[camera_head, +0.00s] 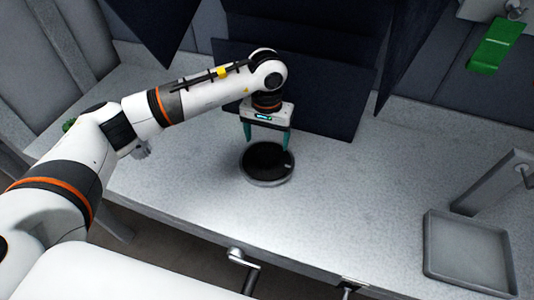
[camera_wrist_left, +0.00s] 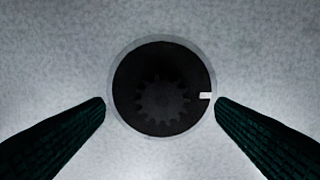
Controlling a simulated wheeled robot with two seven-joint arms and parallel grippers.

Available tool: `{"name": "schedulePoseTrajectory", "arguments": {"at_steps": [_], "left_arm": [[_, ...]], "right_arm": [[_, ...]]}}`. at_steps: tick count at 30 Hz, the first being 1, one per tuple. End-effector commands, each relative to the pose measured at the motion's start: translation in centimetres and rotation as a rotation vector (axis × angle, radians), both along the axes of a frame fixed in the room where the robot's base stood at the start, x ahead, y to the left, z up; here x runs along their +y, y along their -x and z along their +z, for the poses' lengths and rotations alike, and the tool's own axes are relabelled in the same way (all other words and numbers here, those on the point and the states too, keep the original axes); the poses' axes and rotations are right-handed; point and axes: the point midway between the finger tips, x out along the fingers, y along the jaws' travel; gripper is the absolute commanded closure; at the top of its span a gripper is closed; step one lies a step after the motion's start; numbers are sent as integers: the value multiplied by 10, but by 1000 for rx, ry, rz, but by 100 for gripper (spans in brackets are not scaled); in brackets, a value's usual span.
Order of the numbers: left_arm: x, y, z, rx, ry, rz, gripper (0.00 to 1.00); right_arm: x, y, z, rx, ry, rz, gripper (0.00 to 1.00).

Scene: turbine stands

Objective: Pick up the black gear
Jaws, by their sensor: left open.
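The black gear (camera_wrist_left: 161,97) lies inside a round dark dish with a light grey rim (camera_wrist_left: 112,60), seen from above in the left wrist view. The dish also shows in the head view (camera_head: 268,182), standing on the grey table, with a small white mark at its right side. My left gripper (camera_head: 267,146) is open and points down above the dish. In the left wrist view its two dark green fingers (camera_wrist_left: 161,108) stand apart on either side of the dish, with nothing between them held. My right gripper is not in view.
A grey square tray (camera_head: 432,245) sits at the right of the table beside a grey upright stand (camera_head: 490,182). A green block-like part (camera_head: 495,46) is at the upper right. Dark panels (camera_head: 300,85) rise behind the gripper. The table between dish and tray is clear.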

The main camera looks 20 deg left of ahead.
Motion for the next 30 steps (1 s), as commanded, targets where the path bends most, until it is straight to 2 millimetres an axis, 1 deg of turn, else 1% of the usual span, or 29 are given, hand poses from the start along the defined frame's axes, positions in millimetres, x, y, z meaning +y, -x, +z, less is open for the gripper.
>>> {"name": "schedulePoseTrajectory", "arguments": {"at_steps": [2, 6, 9, 12, 15, 20, 30], "left_arm": [[-1, 2, -5, 3, 1, 0, 21], [-2, 7, -24, 6, 1, -1, 21], [-2, 7, -40, 4, 2, 1, 21], [-2, 7, -49, 1, 2, 0, 21], [-2, 6, -52, 0, 2, -1, 21], [-2, 6, -52, 0, 2, -1, 21], [-2, 6, -52, 0, 1, -1, 77]], "right_arm": [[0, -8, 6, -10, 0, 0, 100], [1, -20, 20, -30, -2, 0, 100], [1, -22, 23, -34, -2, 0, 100], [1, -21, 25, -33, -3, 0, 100], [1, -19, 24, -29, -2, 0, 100], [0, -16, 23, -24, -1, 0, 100], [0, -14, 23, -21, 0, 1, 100]]}}
